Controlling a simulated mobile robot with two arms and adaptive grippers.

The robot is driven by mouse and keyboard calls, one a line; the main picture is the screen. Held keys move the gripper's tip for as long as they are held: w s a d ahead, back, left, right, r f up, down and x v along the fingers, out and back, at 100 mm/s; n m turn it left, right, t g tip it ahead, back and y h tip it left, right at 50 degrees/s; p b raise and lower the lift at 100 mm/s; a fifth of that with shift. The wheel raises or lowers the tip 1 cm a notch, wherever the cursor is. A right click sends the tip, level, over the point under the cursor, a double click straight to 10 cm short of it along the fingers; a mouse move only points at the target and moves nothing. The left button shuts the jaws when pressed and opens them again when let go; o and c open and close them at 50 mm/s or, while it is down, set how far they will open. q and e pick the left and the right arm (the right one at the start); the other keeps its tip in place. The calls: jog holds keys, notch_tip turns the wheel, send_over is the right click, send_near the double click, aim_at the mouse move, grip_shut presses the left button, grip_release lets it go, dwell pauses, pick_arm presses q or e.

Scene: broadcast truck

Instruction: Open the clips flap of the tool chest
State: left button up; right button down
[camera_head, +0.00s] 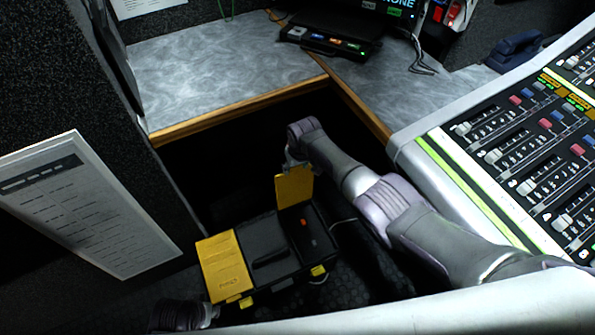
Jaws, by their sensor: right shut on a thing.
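The tool chest (270,262) is black with yellow flaps and stands low in the dark gap below the counter. Its right flap (294,187) is yellow and stands raised, with the dark compartment (308,235) below it open and a small red-orange thing inside. Its left flap (226,266) is yellow and lies shut; its small lettering is too small to read. My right gripper (293,163) is shut on the upper edge of the raised flap. My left gripper (212,314) is dark and partly seen beside the chest's front left; its fingers cannot be made out.
The grey counter (215,75) with a wooden edge surrounds the gap at the back. A mixing console (530,140) stands at the right, near my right arm. A printed sheet (90,205) hangs on the left wall. A black device (330,35) sits on the counter.

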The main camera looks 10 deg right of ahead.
pick_arm(q)
jog(key=shift+w+r, duration=0.35)
jog(key=shift+r, duration=0.3)
pick_arm(e)
jog(key=shift+w+a+f, duration=0.1)
jog(key=shift+w+a, duration=0.1)
jog(key=shift+w, duration=0.1)
jog(key=shift+c, duration=2.2)
grip_release()
pick_arm(q)
jog(key=shift+a, duration=0.1)
pick_arm(e)
jog(key=shift+r, duration=0.5)
jog(key=v, duration=1.1)
jog(key=shift+s+d+f, duration=0.1)
jog(key=shift+s, duration=0.05)
